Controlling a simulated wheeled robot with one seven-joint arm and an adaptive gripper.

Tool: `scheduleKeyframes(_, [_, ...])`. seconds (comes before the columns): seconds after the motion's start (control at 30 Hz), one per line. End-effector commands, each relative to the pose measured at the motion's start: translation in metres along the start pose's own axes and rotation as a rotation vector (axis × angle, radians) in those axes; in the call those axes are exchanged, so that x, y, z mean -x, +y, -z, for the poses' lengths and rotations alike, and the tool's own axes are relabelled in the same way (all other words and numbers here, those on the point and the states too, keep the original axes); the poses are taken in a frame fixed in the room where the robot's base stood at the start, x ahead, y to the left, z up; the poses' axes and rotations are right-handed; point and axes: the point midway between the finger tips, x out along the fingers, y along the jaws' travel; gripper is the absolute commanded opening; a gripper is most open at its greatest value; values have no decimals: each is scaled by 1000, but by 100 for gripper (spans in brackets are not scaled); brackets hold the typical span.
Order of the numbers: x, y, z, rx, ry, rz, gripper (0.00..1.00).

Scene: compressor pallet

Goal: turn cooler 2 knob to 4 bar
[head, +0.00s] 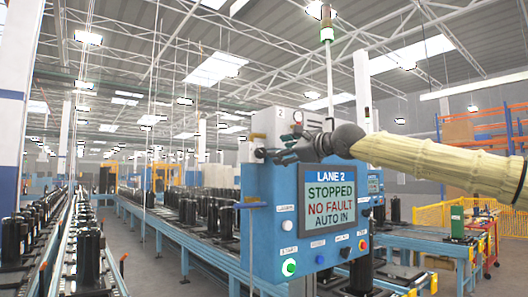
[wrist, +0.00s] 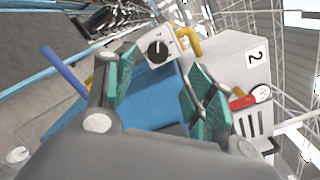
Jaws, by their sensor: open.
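The cooler 2 unit appears as a grey box marked "2" (wrist: 252,56) in the wrist view; it also shows behind my gripper in the head view (head: 262,124). A round black knob (wrist: 157,51) with a pale pointer mark sits on a small white plate beside it, with yellow pipe bends around it. My gripper (wrist: 163,66) is open, its two teal-padded fingers apart, with the knob showing beyond and between their tips. It touches nothing that I can make out. In the head view my gripper (head: 266,154) is in front of the box and hides the knob. The scale is too small to read.
A small round gauge (wrist: 262,93) and a red part (wrist: 241,102) sit close to the right finger. The blue LANE 2 panel (head: 328,212) reads STOPPED, NO FAULT, AUTO IN and stands just below my gripper. A blue rod (wrist: 65,72) lies left of the fingers.

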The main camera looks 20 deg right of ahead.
Motion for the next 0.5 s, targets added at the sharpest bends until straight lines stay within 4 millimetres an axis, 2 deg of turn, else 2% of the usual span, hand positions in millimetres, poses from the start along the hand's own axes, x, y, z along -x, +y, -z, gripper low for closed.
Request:
scheduleKeyframes(0.3, [-54, 0, -2, 1, 2, -4, 55])
scheduleKeyframes(0.5, [-78, 2, -2, 2, 1, -4, 55])
